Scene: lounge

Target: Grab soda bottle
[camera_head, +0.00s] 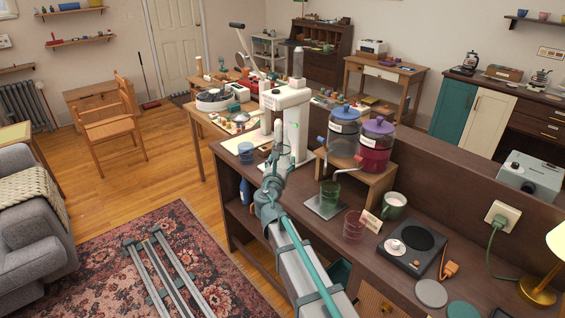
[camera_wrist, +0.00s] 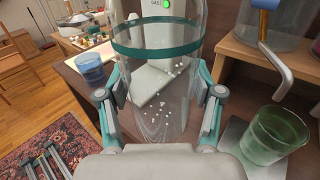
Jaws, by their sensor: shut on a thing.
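The soda bottle (camera_wrist: 158,92) is clear, with a teal band around it and small bubbles or drops in its lower part. In the wrist view it stands between the two fingers of my gripper (camera_wrist: 158,112), which is shut on it from both sides. Its top runs out of the picture. The white soda machine (camera_head: 294,125) with a green light stands right behind it. In the head view my gripper (camera_head: 275,165) is at the front of this machine, and the bottle is hard to make out there. I cannot tell whether the bottle touches the machine.
A blue glass (camera_wrist: 90,67) stands left of the bottle. A green glass (camera_wrist: 272,138) stands to its right on a tray.

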